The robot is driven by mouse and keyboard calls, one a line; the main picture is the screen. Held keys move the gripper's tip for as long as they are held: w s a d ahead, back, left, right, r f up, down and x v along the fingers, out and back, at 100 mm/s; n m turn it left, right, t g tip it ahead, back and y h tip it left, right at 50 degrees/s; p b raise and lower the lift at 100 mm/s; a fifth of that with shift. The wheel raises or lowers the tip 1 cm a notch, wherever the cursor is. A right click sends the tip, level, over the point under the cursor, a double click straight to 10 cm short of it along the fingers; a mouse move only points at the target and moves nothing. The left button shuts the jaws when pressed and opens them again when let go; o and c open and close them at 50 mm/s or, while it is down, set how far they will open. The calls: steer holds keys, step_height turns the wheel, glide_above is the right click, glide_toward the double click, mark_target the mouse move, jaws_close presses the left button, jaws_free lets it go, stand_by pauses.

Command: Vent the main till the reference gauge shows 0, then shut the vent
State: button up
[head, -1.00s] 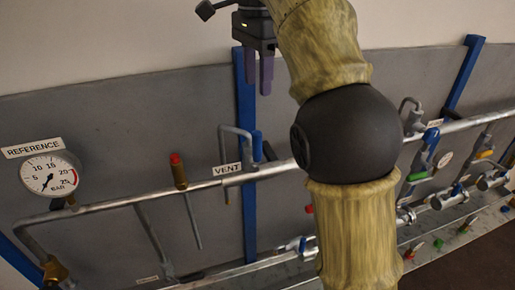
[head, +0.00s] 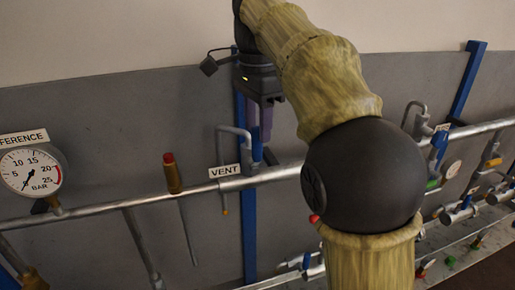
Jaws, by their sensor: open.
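The reference gauge (head: 30,170) is a round white dial at the far left under a REFERENCE label (head: 22,138). Its needle points down and slightly left, near the low end of the scale; the exact reading is too small to tell. My gripper (head: 260,122) is open, pointing down, and appears just above the blue handle. I cannot tell whether they touch.
A red-topped brass fitting (head: 172,174) stands on the main pipe (head: 110,208) left of the vent. Blue uprights stand against the grey panel (head: 120,110). More valves with coloured handles are at the right. My arm hides the pipe's middle.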

mark_target(257, 161)
steer(key=shift+f, duration=2.45)
steer(key=shift+c, duration=0.2)
jaws_close()
